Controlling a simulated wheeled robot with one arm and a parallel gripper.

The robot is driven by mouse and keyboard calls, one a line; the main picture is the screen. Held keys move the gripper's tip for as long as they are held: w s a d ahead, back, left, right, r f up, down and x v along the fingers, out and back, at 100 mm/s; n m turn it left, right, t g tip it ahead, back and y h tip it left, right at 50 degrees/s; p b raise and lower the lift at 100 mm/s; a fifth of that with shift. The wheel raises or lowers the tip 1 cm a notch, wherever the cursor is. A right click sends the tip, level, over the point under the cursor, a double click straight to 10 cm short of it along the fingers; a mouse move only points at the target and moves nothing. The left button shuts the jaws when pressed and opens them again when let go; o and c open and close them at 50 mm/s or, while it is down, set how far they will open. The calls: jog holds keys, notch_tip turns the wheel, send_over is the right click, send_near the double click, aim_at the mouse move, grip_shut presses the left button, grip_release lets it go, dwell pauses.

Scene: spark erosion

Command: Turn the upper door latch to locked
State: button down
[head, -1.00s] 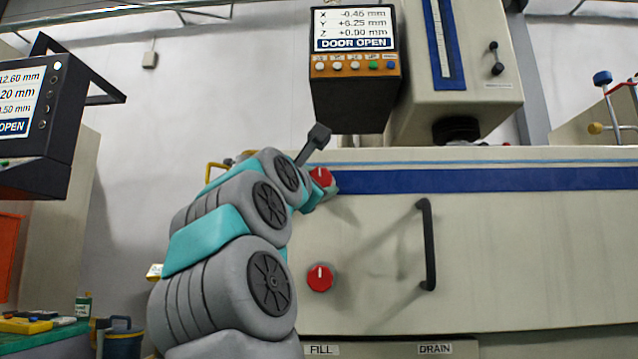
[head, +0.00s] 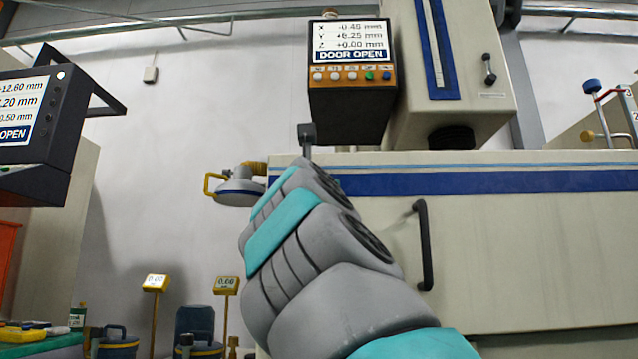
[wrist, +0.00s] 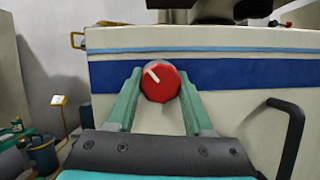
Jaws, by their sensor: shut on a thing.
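The upper door latch is a red knob (wrist: 161,84) with a white pointer line on the machine's blue stripe. In the wrist view its pointer leans to the upper left. My gripper (wrist: 160,77) has its two green fingers on either side of the knob and is shut on it. In the head view my arm hides the knob and my fingers. The machine door (head: 530,250) is a beige panel with a black bar handle (head: 424,246), which also shows in the wrist view (wrist: 290,135).
The control screen (head: 350,43) above the machine reads DOOR OPEN. A second screen (head: 28,105) stands at the left. A yellow-handled grey fixture (head: 240,187) is beside the machine's left edge. Gauges on stands (head: 155,284) and canisters occupy the lower left.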

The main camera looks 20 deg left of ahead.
jog(key=n+y+p, duration=0.1)
jog(key=n, duration=0.1)
jog(key=n+y+p, duration=0.1)
jog(key=n+p, duration=0.1)
jog(key=r+n+g+y+p, duration=0.1)
jog(key=n, duration=0.1)
jog(key=shift+d, duration=0.25)
jog(key=n+y+p, duration=0.1)
jog(key=n+p, duration=0.1)
jog(key=n, duration=0.1)
jog(key=shift+a+g, duration=0.1)
jog(key=shift+g, duration=0.3)
jog(key=n, duration=0.1)
jog(key=n+y+p, duration=0.1)
jog(key=shift+s+f+n+g+y, duration=0.1)
jog(key=shift+f+n+g+y, duration=0.2)
jog(key=shift+g, duration=0.1)
jog(key=shift+n+g+y, duration=0.3)
jog(key=shift+n, duration=1.3)
jog(key=shift+c, duration=1.4)
grip_release()
jog(key=shift+f, duration=0.15)
